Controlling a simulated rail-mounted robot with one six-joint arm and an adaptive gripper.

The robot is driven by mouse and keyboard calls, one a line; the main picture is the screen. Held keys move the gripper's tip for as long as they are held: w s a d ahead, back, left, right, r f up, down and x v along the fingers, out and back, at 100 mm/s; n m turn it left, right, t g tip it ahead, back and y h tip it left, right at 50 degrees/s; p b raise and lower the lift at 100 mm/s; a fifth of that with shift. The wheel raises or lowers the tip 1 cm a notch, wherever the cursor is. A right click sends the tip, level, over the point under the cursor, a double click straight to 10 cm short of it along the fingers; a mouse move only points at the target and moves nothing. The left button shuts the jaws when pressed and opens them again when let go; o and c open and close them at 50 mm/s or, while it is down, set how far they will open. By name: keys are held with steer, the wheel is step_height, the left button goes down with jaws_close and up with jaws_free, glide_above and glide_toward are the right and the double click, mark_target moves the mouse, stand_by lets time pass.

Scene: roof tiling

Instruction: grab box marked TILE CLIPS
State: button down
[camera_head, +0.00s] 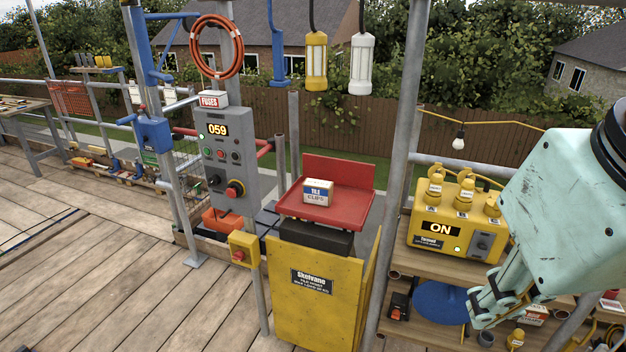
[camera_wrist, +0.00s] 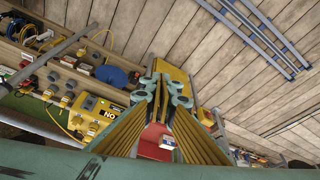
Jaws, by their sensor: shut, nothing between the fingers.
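The small white box marked TILE CLIPS (camera_head: 318,193), with a blue band, sits on the red tray (camera_head: 348,208) of the yellow hoist marked Skelvane (camera_head: 312,300). The box also shows in the wrist view (camera_wrist: 167,142), low between my finger linkages, with the red tray (camera_wrist: 150,146) around it. My gripper (camera_head: 478,312) is shut and empty. In the head view it is at the lower right, pointing down in front of the shelves, apart from the box and well to its right. In the wrist view my gripper (camera_wrist: 165,82) shows its fingers together.
A metal post (camera_head: 397,150) stands between the tray and my gripper in the head view. A yellow power box (camera_head: 462,226) stands on the shelf at right. A grey control panel (camera_head: 228,160) with a FUSES box (camera_head: 213,99) on top stands left. Two lamps hang above the tray.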

steer(key=c, duration=3.4)
jaws_free()
steer(key=o, duration=2.9)
steer(key=shift+w, duration=0.15)
